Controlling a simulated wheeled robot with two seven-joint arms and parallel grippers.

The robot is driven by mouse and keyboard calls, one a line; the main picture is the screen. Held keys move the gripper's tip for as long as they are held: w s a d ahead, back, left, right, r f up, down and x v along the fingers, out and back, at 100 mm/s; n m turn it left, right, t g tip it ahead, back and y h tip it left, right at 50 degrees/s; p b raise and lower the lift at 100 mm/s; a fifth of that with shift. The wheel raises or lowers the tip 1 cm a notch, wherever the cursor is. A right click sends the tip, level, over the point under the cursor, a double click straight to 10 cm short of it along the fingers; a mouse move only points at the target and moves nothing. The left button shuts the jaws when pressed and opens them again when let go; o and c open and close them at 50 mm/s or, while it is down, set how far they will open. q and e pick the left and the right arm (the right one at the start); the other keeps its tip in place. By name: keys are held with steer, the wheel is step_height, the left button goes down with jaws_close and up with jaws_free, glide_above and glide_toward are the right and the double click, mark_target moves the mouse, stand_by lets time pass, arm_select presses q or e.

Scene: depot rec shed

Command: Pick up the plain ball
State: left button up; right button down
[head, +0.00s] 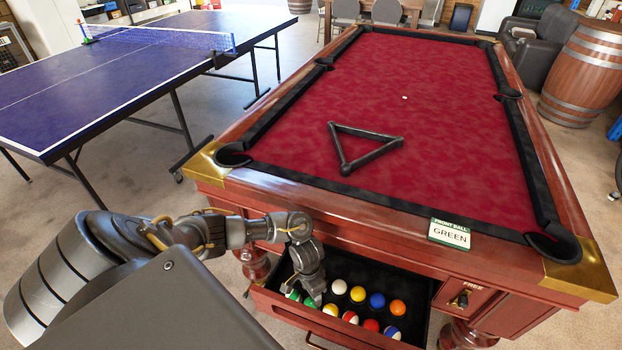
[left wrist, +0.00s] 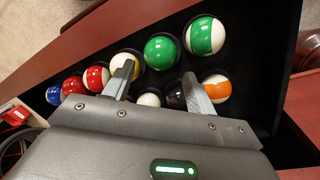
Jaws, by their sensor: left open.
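A plain green ball (left wrist: 161,52) lies in the dark ball drawer (head: 415,290) of the pool table, seen in the left wrist view. Beside it is a green-and-white striped ball (left wrist: 204,36). In the head view the striped green ball (head: 293,294) shows at the drawer's left end, partly hidden by my arm. My left gripper (left wrist: 159,73) is open and reaches down into the drawer, its fingertips on either side of the near edge of the plain green ball. Whether they touch it I cannot tell. My right gripper is out of view.
Several other balls crowd the drawer, including blue (head: 376,300), orange (head: 397,307) and yellow (head: 358,293). A sign (head: 450,234) on the rail reads "FRONT BALL GREEN". A triangle rack (head: 362,150) lies on the red cloth. A table-tennis table (head: 90,85) stands left.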

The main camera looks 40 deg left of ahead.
mark_target(312, 300)
arm_select(q)
steer(key=shift+s+d+f+b, duration=0.15)
steer(key=shift+f+b, duration=0.2)
steer(key=shift+f, duration=0.95)
steer(key=shift+d+f+b, duration=0.15)
steer(key=shift+f+b, duration=0.2)
steer(key=shift+f, duration=0.95)
steer(key=shift+c, duration=1.1)
steer(key=c, duration=0.5)
steer(key=shift+c, duration=0.4)
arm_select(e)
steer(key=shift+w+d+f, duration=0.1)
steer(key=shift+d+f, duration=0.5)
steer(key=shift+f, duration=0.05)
